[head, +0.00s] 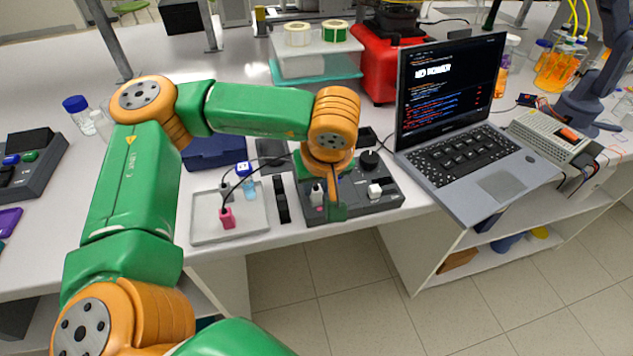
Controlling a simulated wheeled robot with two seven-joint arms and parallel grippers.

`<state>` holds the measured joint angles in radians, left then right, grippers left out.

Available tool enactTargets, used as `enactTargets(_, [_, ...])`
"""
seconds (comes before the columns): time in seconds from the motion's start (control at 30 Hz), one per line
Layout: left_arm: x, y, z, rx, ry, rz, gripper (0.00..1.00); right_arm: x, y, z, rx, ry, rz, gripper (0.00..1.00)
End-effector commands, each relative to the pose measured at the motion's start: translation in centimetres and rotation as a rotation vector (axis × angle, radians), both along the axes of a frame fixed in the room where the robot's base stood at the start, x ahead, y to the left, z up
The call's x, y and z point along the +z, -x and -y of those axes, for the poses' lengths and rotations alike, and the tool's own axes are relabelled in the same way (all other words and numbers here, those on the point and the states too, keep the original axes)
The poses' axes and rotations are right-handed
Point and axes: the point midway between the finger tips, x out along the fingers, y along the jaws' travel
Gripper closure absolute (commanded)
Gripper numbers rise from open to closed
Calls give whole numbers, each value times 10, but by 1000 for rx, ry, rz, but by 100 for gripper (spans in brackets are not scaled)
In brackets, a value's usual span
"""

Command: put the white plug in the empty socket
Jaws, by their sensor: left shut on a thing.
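My left gripper (325,198) points down at the front of the dark grey control box (360,206). It is shut on a small whitish plug (317,191), which shows just left of the green finger. The plug is upright at the box's top face. The gripper hides its lower end and the socket area, so I cannot tell whether it is in a socket or just above. A pink plug (227,218) and a blue plug (244,170) with black cables are at the light grey tray (204,228). My right gripper is not in view.
A white block (375,190) and a black knob (369,160) are on the box, right of my gripper. An open laptop (452,150) stands close on the right. A red machine (381,62) is behind. The table's front edge is just before the box.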

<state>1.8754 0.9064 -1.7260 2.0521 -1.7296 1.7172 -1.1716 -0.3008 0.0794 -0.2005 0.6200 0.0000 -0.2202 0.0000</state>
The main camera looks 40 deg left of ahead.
Motion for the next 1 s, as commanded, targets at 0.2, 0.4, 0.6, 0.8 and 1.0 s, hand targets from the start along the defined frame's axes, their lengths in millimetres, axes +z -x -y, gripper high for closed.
enactTargets(0.2, [-1,0,0,0,0,0,100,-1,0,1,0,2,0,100])
enactTargets(0.4, [-1,0,0,0,0,0,100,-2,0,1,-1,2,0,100])
enactTargets(0.6, [-3,0,0,0,0,0,100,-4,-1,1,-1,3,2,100])
enactTargets(0.8, [-5,0,0,0,0,0,100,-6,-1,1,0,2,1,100])
enactTargets(1.0, [-5,0,0,0,0,0,53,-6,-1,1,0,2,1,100])
